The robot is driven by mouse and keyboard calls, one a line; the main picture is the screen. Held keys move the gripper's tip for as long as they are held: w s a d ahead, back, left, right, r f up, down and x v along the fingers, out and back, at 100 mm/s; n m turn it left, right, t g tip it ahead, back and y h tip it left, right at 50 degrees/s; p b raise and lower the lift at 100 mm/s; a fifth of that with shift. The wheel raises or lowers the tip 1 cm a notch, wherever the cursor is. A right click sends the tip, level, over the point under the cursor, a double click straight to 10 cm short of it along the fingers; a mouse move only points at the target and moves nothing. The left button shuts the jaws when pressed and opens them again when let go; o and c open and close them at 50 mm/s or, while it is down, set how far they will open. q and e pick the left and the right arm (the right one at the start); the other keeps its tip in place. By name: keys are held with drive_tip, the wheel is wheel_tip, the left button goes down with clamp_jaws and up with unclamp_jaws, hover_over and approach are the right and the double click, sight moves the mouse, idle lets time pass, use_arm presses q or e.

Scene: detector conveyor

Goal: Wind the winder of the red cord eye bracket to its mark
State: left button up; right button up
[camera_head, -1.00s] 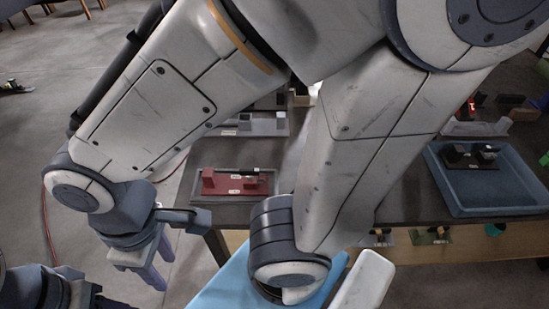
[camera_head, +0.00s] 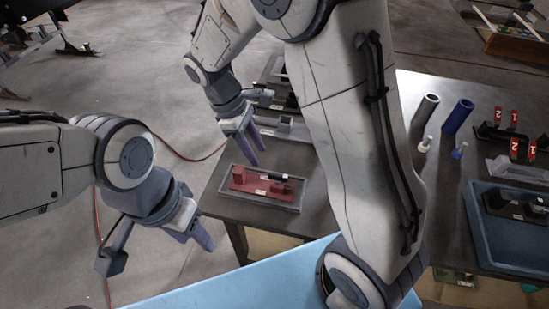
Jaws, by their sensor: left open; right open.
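The red cord eye bracket (camera_head: 250,182) sits in a shallow grey tray near the table's front left corner. It has a red base, a raised red block at its left end and a dark cylindrical part along its back right. The winder and its mark are too small to make out. My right gripper (camera_head: 257,157) is open and points down just behind and above the bracket, apart from it. My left gripper (camera_head: 198,243) is open and empty, left of the table's front left corner, pointing down to the right.
Grey fixtures (camera_head: 285,126) stand behind the bracket. My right arm's links hide the middle of the table. On the right are a blue tray (camera_head: 482,235), a grey tube (camera_head: 426,108), a blue tube (camera_head: 458,116) and red number tags (camera_head: 516,149). A light blue surface (camera_head: 215,290) lies in front.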

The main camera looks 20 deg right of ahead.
sight(278, 175)
drive_tip(key=x, duration=0.4)
drive_tip(key=w+d+x, duration=0.1)
drive_tip(key=x, duration=0.2)
drive_tip(key=p+x, duration=0.1)
drive_tip(key=x, duration=0.3)
drive_tip(key=shift+w+d+f, duration=0.2)
drive_tip(key=shift+w+d, duration=0.15)
drive_tip(key=shift+d, duration=0.1)
clamp_jaws()
